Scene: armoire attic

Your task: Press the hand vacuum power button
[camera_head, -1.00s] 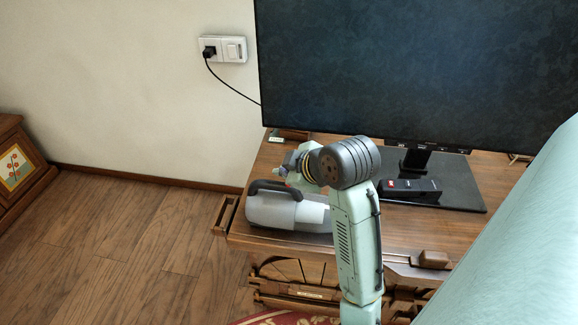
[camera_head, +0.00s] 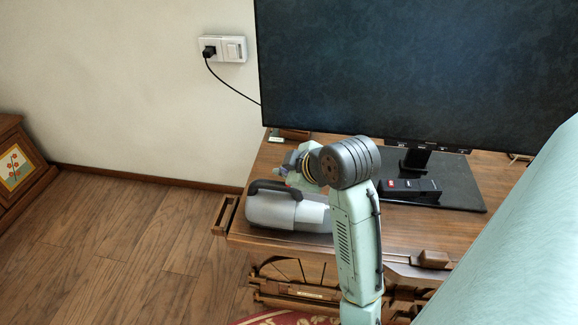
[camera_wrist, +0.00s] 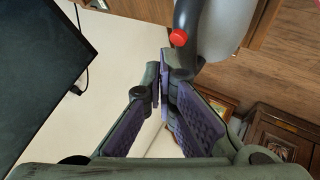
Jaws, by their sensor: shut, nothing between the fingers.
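The hand vacuum (camera_head: 285,212) lies on the wooden cabinet top near its left front corner, grey with a dark curved handle. In the wrist view the vacuum (camera_wrist: 222,28) fills the upper right, and its round red power button (camera_wrist: 179,37) shows on the dark handle. My gripper (camera_wrist: 163,72) is shut and empty. Its fingertips appear just below the button in the wrist view; I cannot tell whether they touch the handle. In the head view my gripper (camera_head: 292,163) is above and behind the vacuum, partly hidden by my wrist.
A large television (camera_head: 420,70) stands behind on a black base (camera_head: 450,196), with a dark remote (camera_head: 412,188) on it. A wall socket (camera_head: 232,49) holds a plug and black cable. Open wooden floor (camera_head: 130,235) lies to the left.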

